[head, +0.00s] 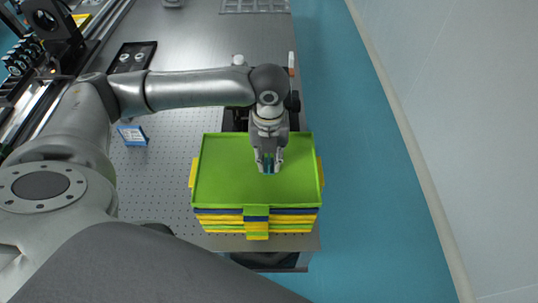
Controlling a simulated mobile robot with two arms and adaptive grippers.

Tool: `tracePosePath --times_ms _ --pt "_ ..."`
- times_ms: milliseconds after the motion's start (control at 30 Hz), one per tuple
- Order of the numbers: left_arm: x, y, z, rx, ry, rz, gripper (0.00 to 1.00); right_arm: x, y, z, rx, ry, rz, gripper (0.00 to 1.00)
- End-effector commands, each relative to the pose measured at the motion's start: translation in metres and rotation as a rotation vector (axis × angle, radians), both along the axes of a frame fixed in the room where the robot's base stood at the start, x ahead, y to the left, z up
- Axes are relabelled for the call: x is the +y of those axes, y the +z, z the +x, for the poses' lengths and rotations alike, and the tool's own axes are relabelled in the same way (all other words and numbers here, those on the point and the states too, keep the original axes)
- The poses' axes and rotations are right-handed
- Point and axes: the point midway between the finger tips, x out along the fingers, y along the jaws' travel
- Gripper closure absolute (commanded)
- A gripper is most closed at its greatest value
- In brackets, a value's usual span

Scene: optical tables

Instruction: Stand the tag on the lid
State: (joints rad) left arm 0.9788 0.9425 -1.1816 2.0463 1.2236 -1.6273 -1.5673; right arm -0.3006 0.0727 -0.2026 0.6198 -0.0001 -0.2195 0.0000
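The lid appears to be the bright green, flat, rimmed panel (225,178) on top of a stack of coloured trays in the head view. My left gripper (269,168) points down over the right part of the lid. Its fingers are close around a small dark teal piece (269,163), which looks like the tag. The fingers hide most of it, and I cannot tell whether it touches the lid. The rest of the lid's surface is bare. My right gripper is not in view.
The trays below are yellow, blue and green (225,222), near the table's front right edge. A small blue and white box (132,135) stands on the perforated table (165,180) left of the stack. Black fixtures (130,57) stand at the back left. Open floor lies to the right.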

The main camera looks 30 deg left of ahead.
Motion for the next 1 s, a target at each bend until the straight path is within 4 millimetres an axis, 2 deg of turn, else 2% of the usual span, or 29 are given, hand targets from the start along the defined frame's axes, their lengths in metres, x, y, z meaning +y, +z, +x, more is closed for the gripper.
tracePosePath --times_ms 300,433,567,800,1000 --pt "0.000 0.001 0.000 -0.001 0.000 0.001 0.73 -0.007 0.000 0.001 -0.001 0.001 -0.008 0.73" --pt "0.000 0.010 0.001 -0.003 0.001 -0.002 0.73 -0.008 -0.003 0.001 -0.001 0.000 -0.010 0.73" --pt "0.000 0.032 0.001 -0.006 -0.001 -0.001 0.73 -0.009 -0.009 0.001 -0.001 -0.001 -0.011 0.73" --pt "-0.001 0.085 0.001 -0.006 -0.001 -0.002 0.73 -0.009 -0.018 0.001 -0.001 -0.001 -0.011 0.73" --pt "0.000 0.114 0.001 -0.002 0.001 -0.001 0.73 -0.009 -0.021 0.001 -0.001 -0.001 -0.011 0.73"
